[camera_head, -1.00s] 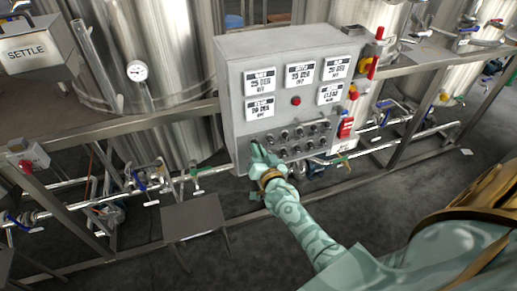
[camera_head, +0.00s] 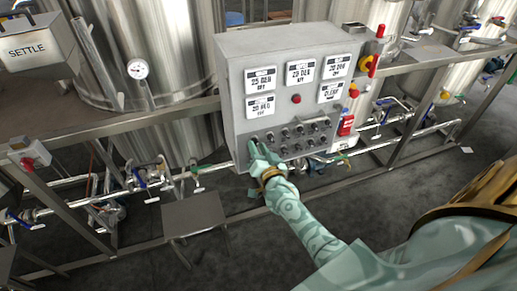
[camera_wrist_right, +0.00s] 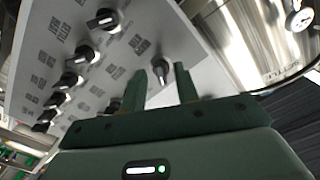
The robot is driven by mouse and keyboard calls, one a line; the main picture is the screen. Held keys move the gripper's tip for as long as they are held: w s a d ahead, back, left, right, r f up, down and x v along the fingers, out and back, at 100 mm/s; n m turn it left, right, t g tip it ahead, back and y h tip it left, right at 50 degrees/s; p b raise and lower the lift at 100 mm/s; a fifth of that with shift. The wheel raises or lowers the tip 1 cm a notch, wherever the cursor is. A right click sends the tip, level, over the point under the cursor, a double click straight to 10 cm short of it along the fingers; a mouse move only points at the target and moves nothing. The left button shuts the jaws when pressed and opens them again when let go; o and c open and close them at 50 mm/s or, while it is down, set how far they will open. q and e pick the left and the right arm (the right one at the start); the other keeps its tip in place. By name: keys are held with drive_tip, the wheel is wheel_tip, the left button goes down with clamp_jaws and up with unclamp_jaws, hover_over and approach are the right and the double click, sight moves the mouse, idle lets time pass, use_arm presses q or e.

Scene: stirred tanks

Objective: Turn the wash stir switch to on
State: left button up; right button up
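The grey control box (camera_head: 232,120) carries rows of small black knob switches (camera_head: 300,131) on its lower front. Their labels are too small to read for certain, so I cannot tell which is the wash stir switch. My right gripper (camera_head: 262,150) is at the box's lower left corner, in front of the switches. In the right wrist view the gripper (camera_wrist_right: 161,74) is open, and one knob (camera_wrist_right: 162,69) shows between its fingertips. I cannot tell whether the fingers touch it. My left gripper is not in view.
Several other knobs (camera_wrist_right: 104,19) sit close beside the gripper. The box also has display cards (camera_head: 300,72), a red button (camera_head: 296,99) and a red-yellow switch (camera_head: 368,66) on its right side. Steel tanks (camera_head: 180,50) stand behind, with pipes and a small step (camera_head: 193,213) below.

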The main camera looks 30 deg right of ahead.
drive_tip(key=shift+s, duration=0.1)
drive_tip(key=p+v, duration=0.2)
drive_tip(key=v, duration=1.4)
drive_tip(key=shift+s, duration=0.1)
